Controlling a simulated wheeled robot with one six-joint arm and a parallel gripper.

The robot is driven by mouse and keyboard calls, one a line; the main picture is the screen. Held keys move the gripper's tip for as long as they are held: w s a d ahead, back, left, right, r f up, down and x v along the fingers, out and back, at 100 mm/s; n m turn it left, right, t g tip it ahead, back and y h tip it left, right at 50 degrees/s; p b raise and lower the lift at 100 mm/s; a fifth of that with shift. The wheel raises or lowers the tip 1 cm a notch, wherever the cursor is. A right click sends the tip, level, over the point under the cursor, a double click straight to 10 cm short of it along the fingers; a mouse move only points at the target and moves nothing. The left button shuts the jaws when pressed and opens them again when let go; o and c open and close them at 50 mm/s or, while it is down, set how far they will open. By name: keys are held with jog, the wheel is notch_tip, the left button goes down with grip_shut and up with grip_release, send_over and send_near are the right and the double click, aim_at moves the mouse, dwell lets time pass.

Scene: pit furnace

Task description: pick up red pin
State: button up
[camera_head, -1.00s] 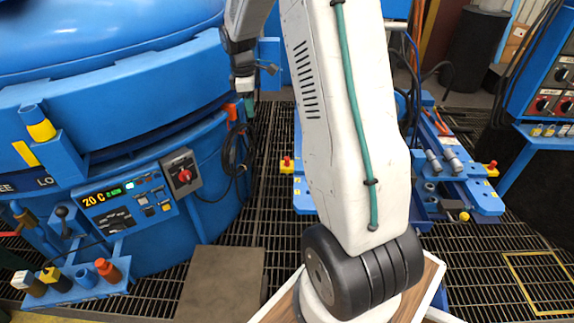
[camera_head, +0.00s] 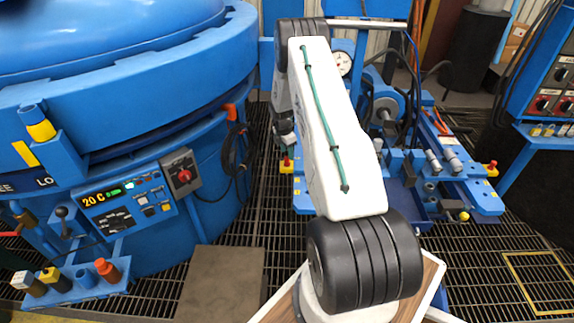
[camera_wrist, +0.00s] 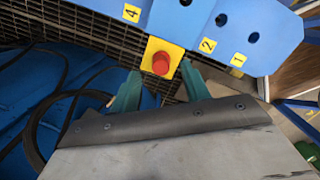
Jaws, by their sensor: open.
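An orange-red pin (camera_head: 107,270) stands upright at the right end of a small blue rack (camera_head: 72,293) on the furnace's front, at the lower left of the head view. My gripper is far from it, at the left end of the blue bench, and its fingers are mostly hidden in that view. In the wrist view my gripper (camera_wrist: 160,70) is open and empty, with two green fingers. A round red knob (camera_wrist: 161,63) on a yellow square shows between the fingertips; contact cannot be told. The same knob shows in the head view (camera_head: 286,166).
The rack also holds a yellow-topped pin (camera_head: 50,275) and a white-topped pin (camera_head: 24,282). The blue furnace (camera_head: 150,75) fills the left. The blue bench plate (camera_wrist: 222,25) has holes labelled 4, 2 and 1. A black cable (camera_wrist: 55,95) hangs at the left. Grating floor lies between.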

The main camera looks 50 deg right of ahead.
aim_at(287, 157)
notch_tip(287, 157, down, 5)
jog(key=shift+d+r, duration=0.1)
grip_shut()
jog(key=shift+r, duration=0.1)
notch_tip(287, 157, up, 10)
jog(key=shift+f, duration=0.1)
dwell(0.5)
